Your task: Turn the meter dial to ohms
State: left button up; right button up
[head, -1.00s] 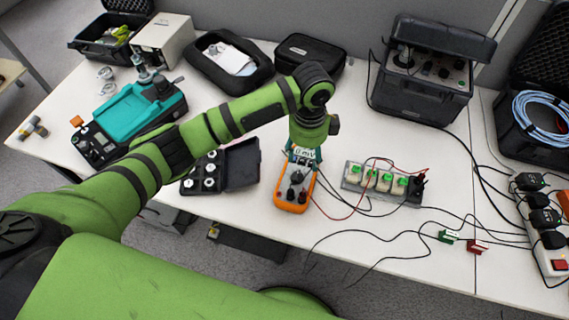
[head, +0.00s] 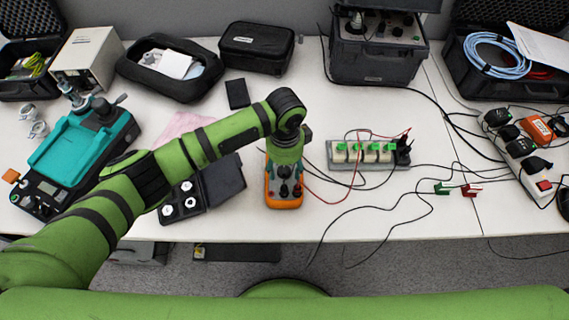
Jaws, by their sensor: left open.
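The orange multimeter (head: 285,204) lies on the white table near its front edge, at the centre of the head view. Its lower face with dark sockets shows. My left forearm and wrist cover its upper part, so the display is hidden and the dial's setting cannot be read. My left gripper (head: 284,174) points down over the meter's dial area. It is open, but its fingers are small and dark, and I cannot tell whether they touch the dial. My right gripper is not in view.
A terminal block (head: 362,153) with green-topped parts sits to the right, with red and black leads across the table. A teal instrument (head: 75,150) and an open black case (head: 222,182) are left. Dark cases stand behind. A power strip (head: 518,150) is far right.

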pick_arm(q)
jog(key=c, duration=1.1)
jog(key=shift+c, duration=0.2)
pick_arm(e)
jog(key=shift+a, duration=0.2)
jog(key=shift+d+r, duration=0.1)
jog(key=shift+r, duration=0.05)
pick_arm(q)
jog(key=m+p, duration=0.2)
jog(key=m, duration=0.1)
jog(key=shift+s+m+p, duration=0.1)
jog(key=shift+m+p, duration=0.2)
jog(key=shift+m, duration=2.1)
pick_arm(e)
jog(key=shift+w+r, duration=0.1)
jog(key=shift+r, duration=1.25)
pick_arm(q)
jog(key=shift+s+f, duration=0.1)
